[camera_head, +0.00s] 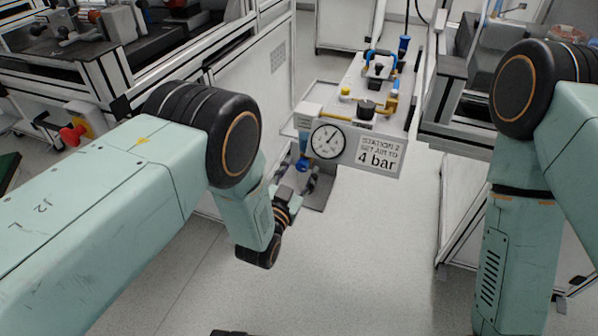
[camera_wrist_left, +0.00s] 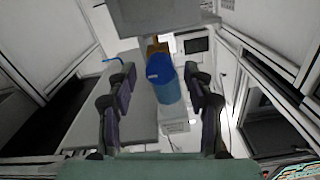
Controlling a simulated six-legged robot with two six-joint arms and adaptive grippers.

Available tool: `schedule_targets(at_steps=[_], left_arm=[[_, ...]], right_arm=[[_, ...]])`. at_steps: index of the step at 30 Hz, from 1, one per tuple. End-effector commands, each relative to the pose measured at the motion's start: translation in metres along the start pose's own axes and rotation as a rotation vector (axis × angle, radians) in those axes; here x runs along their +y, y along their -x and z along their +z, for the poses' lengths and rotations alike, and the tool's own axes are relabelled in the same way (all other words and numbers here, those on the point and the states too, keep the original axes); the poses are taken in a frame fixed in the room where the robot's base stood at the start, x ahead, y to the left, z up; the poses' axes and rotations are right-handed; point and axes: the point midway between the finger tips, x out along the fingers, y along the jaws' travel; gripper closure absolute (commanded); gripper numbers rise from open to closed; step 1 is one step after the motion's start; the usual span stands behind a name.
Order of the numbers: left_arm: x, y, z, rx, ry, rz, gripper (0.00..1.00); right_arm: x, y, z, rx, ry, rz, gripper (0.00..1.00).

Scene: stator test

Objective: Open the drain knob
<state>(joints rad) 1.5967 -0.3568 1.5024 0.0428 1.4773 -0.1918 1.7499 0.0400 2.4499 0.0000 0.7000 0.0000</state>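The drain knob (camera_wrist_left: 158,67) is blue, with a pale blue translucent bowl (camera_wrist_left: 167,91) joined to it, under a grey block in the left wrist view. In the head view the small blue knob (camera_head: 302,164) shows below the pressure gauge (camera_head: 327,141). My left gripper (camera_wrist_left: 160,76) is open, its two dark fingers on either side of the knob with gaps on both sides. I cannot tell how deep the knob is between them. In the head view the left gripper (camera_head: 304,178) is partly hidden by its wrist. My right gripper is out of view; only its arm shows.
A station board (camera_head: 368,87) carries yellow and blue fittings, a black knob and a "4 bar" sign (camera_head: 378,155). A framed white bench (camera_head: 245,95) stands left of it, another bench (camera_head: 455,125) right. Open floor (camera_head: 370,255) lies in front.

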Motion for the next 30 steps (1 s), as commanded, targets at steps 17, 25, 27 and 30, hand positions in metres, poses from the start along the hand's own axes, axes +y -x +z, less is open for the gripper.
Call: schedule_targets(at_steps=[17, 25, 27, 30], left_arm=[[-0.0002, 0.0002, 0.0001, 0.0, 0.0, 0.0, 0.99], [-0.0003, 0.0004, 0.0, 0.0, 0.02, 0.0, 1.0], [-0.0004, 0.0004, -0.0002, 0.0, 0.039, 0.0, 1.0], [-0.0006, 0.0002, -0.0009, 0.0, 0.086, 0.0, 1.0]], right_arm=[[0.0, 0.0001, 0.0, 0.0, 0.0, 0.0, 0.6], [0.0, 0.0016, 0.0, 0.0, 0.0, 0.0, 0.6], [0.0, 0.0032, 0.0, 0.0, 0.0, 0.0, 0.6], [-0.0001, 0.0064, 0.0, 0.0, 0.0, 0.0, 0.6]])
